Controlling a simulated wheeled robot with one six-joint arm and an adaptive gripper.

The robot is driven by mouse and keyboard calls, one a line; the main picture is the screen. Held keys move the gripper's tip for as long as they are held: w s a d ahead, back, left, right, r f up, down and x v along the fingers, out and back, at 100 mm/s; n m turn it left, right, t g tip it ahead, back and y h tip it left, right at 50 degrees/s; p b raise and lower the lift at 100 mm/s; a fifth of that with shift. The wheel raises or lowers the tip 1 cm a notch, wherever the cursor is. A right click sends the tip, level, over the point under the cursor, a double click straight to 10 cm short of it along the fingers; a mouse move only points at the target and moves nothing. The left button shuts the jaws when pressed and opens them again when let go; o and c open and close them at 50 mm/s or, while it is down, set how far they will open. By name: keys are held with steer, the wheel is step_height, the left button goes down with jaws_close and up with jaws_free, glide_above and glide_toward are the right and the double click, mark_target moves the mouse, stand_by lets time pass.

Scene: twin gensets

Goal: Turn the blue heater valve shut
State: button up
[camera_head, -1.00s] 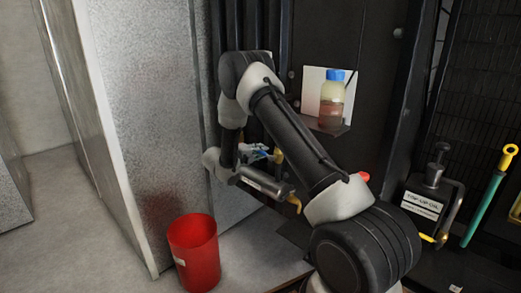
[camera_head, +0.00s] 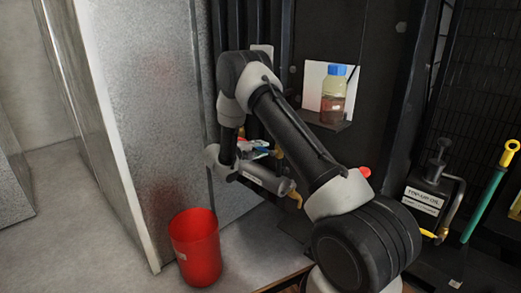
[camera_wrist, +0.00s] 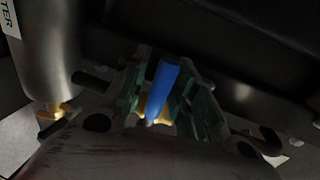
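The blue heater valve handle (camera_wrist: 163,88) is a flat blue lever. In the wrist view it lies between the two green-padded fingers of my gripper (camera_wrist: 164,82). Narrow gaps show beside the lever, so the fingers look open around it; contact at the tips is hard to judge. A yellow part (camera_wrist: 142,104) shows behind the lever. In the head view my gripper (camera_head: 258,148) is low beside the dark machine, with a little blue showing there. My arm hides most of the valve from the head camera.
A metal cylinder (camera_wrist: 52,45) with a partly readable label stands left of the fingers. A red bin (camera_head: 195,248) is on the floor. A blue-capped bottle (camera_head: 334,95) sits on a small shelf, and a top-up oil can (camera_head: 428,190) stands at right.

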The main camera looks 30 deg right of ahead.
steer(key=shift+o, duration=0.6)
steer(key=v, duration=1.2)
